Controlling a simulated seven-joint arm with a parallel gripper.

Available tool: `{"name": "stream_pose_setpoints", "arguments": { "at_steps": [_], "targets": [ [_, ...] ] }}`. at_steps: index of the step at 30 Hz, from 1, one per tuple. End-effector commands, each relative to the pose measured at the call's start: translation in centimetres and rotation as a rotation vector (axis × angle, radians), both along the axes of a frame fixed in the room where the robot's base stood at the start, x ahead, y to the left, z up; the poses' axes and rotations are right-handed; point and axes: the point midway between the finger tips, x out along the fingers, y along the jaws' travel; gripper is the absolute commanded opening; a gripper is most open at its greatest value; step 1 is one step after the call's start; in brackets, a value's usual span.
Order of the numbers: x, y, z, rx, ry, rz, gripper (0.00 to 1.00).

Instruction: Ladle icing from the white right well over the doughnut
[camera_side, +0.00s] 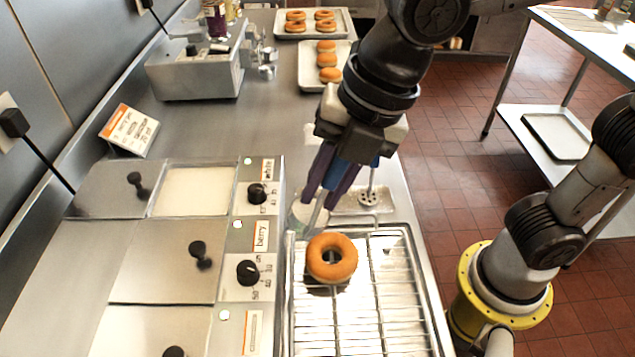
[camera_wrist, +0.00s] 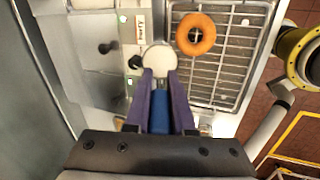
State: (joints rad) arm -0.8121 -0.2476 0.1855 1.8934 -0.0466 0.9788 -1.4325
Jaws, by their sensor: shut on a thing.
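My gripper (camera_side: 321,194), with purple fingers, is shut on the blue handle of a ladle (camera_wrist: 158,58). The ladle's round bowl looks full of white icing in the wrist view. In the side view the bowl is partly hidden by the fingers, just left of and behind the doughnut, near the rack's left edge. The ring doughnut (camera_side: 332,277) lies on the wire rack (camera_side: 395,290); its top is plain golden brown. It also shows in the wrist view (camera_wrist: 181,35). The white well (camera_side: 193,191) has its right half open, showing pale icing, and a lid on its left half.
The berry well (camera_side: 165,262) is covered by a knobbed lid, with dials (camera_side: 249,272) beside it. A small tray (camera_side: 350,202) sits behind the rack. A metal machine (camera_side: 197,70) and trays of doughnuts (camera_side: 311,32) stand farther back. The rack's front is clear.

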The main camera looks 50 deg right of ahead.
Motion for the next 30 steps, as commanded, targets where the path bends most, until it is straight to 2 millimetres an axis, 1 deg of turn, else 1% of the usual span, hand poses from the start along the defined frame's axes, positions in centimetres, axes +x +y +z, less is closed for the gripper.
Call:
{"name": "stream_pose_setpoints", "arguments": {
  "at_steps": [30],
  "targets": [
    [-1.9, -2.6, 0.1, 0.123, -0.148, 0.000, 0.00]
  ]
}}
